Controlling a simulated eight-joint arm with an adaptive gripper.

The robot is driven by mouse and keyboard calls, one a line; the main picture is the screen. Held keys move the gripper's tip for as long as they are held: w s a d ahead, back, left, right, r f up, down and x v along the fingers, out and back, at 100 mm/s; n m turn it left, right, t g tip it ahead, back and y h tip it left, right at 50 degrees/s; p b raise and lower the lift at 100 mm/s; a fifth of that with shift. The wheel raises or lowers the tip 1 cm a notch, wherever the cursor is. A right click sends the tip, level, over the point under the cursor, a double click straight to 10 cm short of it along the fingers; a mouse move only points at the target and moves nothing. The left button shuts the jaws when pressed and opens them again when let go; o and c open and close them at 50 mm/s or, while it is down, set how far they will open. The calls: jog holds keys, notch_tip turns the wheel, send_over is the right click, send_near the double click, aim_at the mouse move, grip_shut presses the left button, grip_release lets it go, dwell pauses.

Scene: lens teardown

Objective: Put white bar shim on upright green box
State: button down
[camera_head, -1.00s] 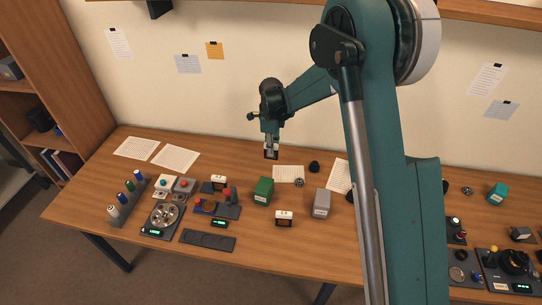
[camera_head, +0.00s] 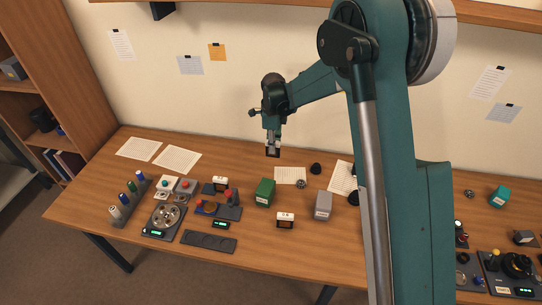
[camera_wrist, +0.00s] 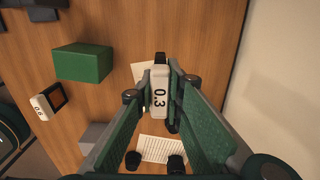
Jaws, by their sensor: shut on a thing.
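My gripper (camera_head: 273,148) is high above the back of the table, behind the green box. In the wrist view my gripper (camera_wrist: 160,105) is shut on a white bar shim (camera_wrist: 160,90) marked 0.3, held between the two fingers. The green box (camera_head: 265,192) stands on the table in front of and below the gripper. It also shows in the wrist view (camera_wrist: 83,63), left of the fingers, clear of the held shim. The held shim is small and hard to make out in the head view.
A white-faced block (camera_head: 285,219) stands in front of the green box; it reads 0.8 in the wrist view (camera_wrist: 40,106). A grey box (camera_head: 323,204) stands to the right. Another white-faced block (camera_head: 220,183) is left, near the knob fixtures. A paper sheet (camera_head: 290,175) lies behind.

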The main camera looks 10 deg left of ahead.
jog(key=s+r+p, duration=0.2)
jog(key=s+r, duration=0.2)
jog(key=s, duration=0.4)
jog(key=s+r+p, duration=0.2)
jog(key=s+r, duration=0.2)
jog(key=s, duration=0.4)
jog(key=shift+r, duration=0.4)
jog(key=shift+f, duration=0.1)
jog(key=shift+f, duration=2.85)
send_over(265, 186)
jog(key=shift+d+f+p, duration=0.1)
jog(key=shift+f+p, duration=0.2)
jog(key=shift+f, duration=1.8)
jog(key=shift+f, duration=0.15)
